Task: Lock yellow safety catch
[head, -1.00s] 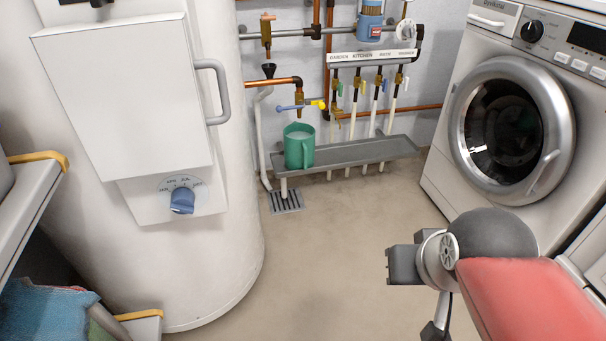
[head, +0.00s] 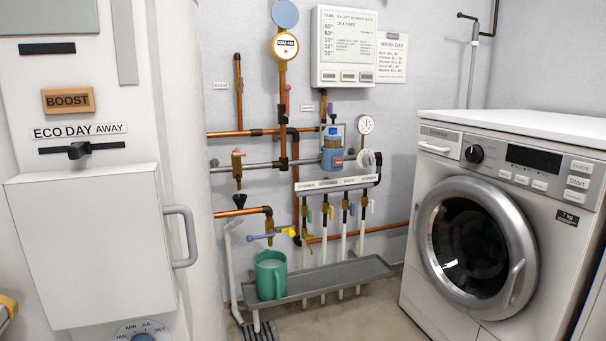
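A small yellow piece (head: 288,231), which looks like the safety catch, sits at the drain tap (head: 270,226) on the end of a copper pipe. A blue lever (head: 259,238) sticks out to the left of the tap. Whether the catch is locked is too small to tell. A green jug (head: 270,275) stands below the tap on a grey shelf (head: 340,278).
A white tank with a grey-handled box (head: 90,245) fills the left. A washing machine (head: 478,235) stands at right. Little floor shows between tank and machine.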

